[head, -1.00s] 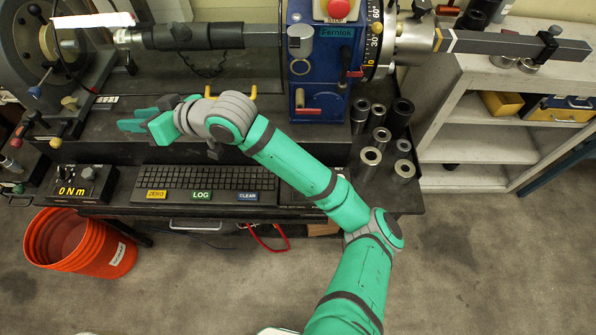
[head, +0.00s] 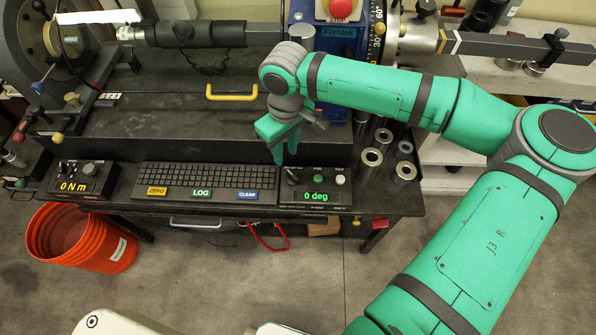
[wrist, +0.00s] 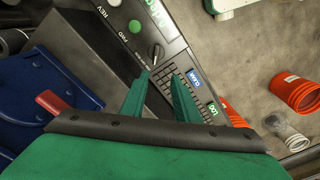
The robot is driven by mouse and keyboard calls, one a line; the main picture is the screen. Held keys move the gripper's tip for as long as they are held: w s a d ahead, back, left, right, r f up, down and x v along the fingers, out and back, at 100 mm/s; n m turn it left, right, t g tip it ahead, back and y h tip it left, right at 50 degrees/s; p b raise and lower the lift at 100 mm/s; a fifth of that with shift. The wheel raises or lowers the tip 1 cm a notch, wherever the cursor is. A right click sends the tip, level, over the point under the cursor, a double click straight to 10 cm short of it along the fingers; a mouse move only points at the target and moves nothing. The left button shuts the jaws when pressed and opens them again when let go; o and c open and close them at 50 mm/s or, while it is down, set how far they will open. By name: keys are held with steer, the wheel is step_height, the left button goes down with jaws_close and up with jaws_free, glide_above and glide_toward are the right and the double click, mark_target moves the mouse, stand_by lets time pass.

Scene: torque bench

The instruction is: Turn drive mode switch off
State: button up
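The control box (head: 325,197) with the green "0 deg" display stands at the right end of the bench front. A small dark switch knob (head: 293,176) sits on its upper left, beside green and white buttons. The knob also shows in the wrist view (wrist: 156,54), just beyond the fingertips, near the FWD and REV labels. I cannot read which position it is set to. My gripper (head: 285,158) points down above and behind the knob. In the wrist view its two green fingers (wrist: 160,75) are apart, with nothing between them.
A keyboard (head: 210,177) with ZERO, LOG and CLEAR keys lies left of the box. A "0 N m" box (head: 75,185) is farther left. Metal sockets (head: 405,170) stand on the right. A yellow handle (head: 232,92) is behind. An orange bucket (head: 80,240) is on the floor.

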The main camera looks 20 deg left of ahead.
mark_target(293, 175)
steer(key=shift+h, duration=0.3)
steer(key=f, duration=0.3)
steer(key=d+f, duration=0.1)
steer(key=f, duration=0.5)
steer(key=shift+w+d+f, duration=0.15)
steer(key=shift+d, duration=0.15)
steer(key=shift+w+d+f, duration=0.1)
steer(key=shift+w+f, duration=0.1)
steer(key=shift+f, duration=0.5)
